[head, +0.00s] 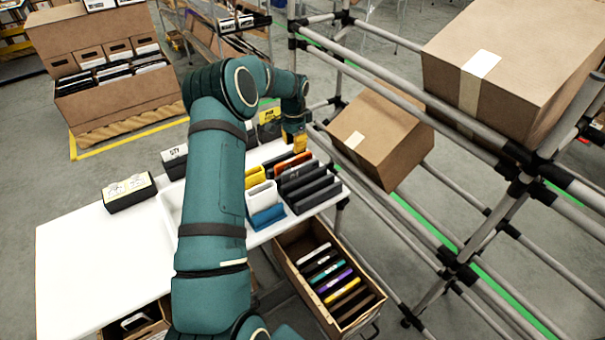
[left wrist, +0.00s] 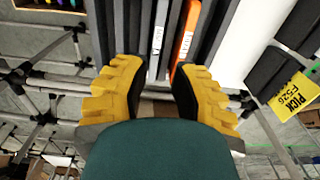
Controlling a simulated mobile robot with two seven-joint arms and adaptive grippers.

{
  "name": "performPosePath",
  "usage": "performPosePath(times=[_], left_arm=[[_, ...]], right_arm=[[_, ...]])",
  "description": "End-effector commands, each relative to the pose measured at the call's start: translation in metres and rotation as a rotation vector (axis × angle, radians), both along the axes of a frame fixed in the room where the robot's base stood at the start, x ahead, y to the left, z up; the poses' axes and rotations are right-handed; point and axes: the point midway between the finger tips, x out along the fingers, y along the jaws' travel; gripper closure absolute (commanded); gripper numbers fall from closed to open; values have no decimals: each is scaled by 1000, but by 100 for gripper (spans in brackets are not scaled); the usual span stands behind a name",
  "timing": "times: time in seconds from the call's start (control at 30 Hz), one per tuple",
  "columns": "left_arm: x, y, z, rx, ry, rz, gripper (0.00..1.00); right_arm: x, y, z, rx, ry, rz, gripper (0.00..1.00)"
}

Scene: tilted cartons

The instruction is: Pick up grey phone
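Several phones stand on edge in racks on the white table (head: 90,255). A grey phone (left wrist: 158,40) with a white label shows in the left wrist view, beside an orange phone (left wrist: 184,45); dark grey slabs flank them. My left gripper (head: 298,150) is over that end. In the left wrist view its yellow fingers (left wrist: 160,75) are apart, with the grey and orange phones beyond the gap. I cannot tell whether they touch anything. My right gripper is out of view.
A carton (head: 382,138) sits tilted on the pipe rack (head: 480,205) right of the table, with a larger carton (head: 515,60) above. An open box (head: 290,260) of coloured phones stands below the table's edge. A black box (head: 130,194) sits left; the table's left is clear.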

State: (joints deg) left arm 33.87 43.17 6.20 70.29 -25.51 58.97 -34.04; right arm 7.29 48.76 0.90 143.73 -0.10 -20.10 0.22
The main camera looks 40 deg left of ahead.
Motion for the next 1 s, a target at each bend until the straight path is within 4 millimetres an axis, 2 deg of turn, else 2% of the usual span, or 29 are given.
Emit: performPosePath(times=[0.03,0.2,0.53,0.8,1.0], left_arm=[[-1,-1,-13,-3,3,0,76],[0,-1,-39,-2,2,0,76],[1,-2,-59,-3,1,0,76],[1,-3,-96,-3,1,1,76],[2,-3,-100,-2,-2,0,76]], right_arm=[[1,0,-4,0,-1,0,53],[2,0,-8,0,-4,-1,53],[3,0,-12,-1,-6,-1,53],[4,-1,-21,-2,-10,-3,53],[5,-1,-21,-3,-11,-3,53]])
